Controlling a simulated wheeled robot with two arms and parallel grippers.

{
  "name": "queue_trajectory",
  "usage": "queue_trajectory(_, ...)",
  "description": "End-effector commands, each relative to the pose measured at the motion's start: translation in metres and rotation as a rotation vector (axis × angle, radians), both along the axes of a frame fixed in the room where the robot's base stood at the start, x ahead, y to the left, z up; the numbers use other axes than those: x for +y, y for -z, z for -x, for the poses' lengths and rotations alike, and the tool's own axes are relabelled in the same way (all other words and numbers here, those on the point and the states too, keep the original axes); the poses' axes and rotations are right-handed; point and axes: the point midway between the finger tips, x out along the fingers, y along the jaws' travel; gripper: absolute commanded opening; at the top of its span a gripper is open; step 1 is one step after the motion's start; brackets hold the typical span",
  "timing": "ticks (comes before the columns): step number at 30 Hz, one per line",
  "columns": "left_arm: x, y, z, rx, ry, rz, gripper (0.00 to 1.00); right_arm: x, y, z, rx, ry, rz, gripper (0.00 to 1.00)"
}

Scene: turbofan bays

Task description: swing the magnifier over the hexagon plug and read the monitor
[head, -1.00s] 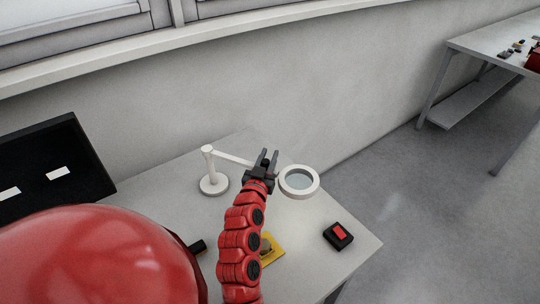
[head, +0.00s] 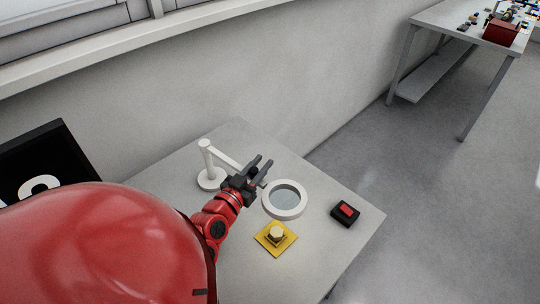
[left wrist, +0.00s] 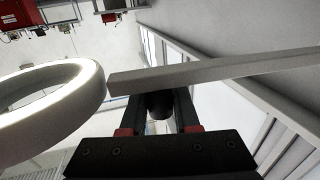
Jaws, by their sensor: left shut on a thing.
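The white magnifier stands on the table, with its round base (head: 211,180), thin swing arm (head: 226,159) and ring (head: 284,216). In the left wrist view the ring (left wrist: 50,115) is at left and the arm (left wrist: 220,69) crosses above my fingers. My left gripper (head: 262,166) is shut on a small dark knob (left wrist: 159,105) below the magnifier's arm. The pale plug (head: 277,233) sits on a yellow plate (head: 264,239), just below the ring in the head view; its outline is too small to be sure of. The black monitor (head: 60,145) shows part of a white figure, mostly hidden by my red body.
A black box with a red button (head: 345,212) stands near the table's right edge. The wall runs behind the table. Another table (head: 445,22) with a red bin (head: 500,33) and small parts stands at upper right. The floor between is clear.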

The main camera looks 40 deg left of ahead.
Motion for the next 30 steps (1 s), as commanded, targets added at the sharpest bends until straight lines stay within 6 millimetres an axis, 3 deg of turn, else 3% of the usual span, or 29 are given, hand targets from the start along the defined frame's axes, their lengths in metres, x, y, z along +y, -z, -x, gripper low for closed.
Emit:
queue_trajectory(1, 0.007, -0.002, 0.006, -0.006, -0.006, 0.0, 0.0, 0.0, 0.001, 0.0, 0.0, 0.0, 0.0, 0.0)
queue_trajectory(10, 0.004, -0.001, 0.022, -0.008, 0.074, 0.002, 0.0, 0.0, 0.006, 0.0, 0.0, 0.0, 0.0, 0.0)
queue_trajectory(26, 0.002, -0.002, 0.025, -0.009, 0.096, 0.001, 0.0, 0.0, 0.006, 0.0, 0.0, 0.0, 0.0, 0.0)
queue_trajectory(27, 0.002, -0.002, 0.025, -0.008, 0.096, 0.002, 0.37, 0.0, 0.006, 0.0, 0.0, 0.0, 0.0, 0.0)
queue_trajectory(30, 0.002, -0.002, 0.025, -0.008, 0.097, 0.002, 0.55, 0.0, 0.006, 0.0, 0.0, 0.0, 0.0, 0.0)
